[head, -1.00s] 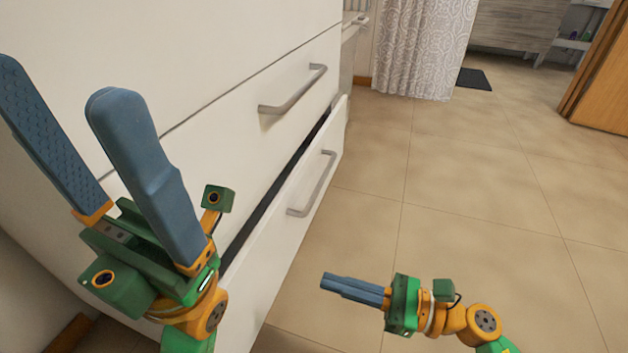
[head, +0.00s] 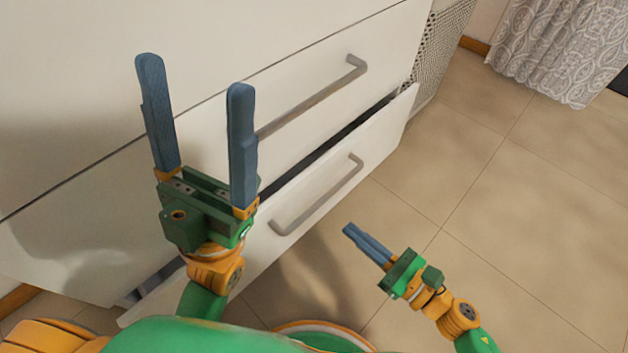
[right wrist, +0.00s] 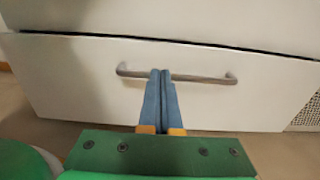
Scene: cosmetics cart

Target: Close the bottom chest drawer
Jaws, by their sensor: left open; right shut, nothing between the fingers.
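The bottom chest drawer (head: 385,139) is white with a grey bar handle (head: 318,196). It stands partly open, with a dark gap along its top edge. Its front and handle (right wrist: 205,79) also show in the right wrist view. My left gripper (head: 197,75) is open and empty, pointing up in front of the chest, above and left of the drawer handle. My right gripper (head: 347,230) is shut and empty, low in front of the drawer, its fingertips apart from the front in the head view. In the right wrist view its fingers (right wrist: 161,72) overlap the handle's middle; contact cannot be told.
The white drawer above (head: 290,85) has a similar handle and looks shut. A patterned panel (head: 440,50) stands beside the chest. A grey patterned curtain (head: 560,45) hangs at the top right. The tiled floor (head: 510,190) on the right is clear.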

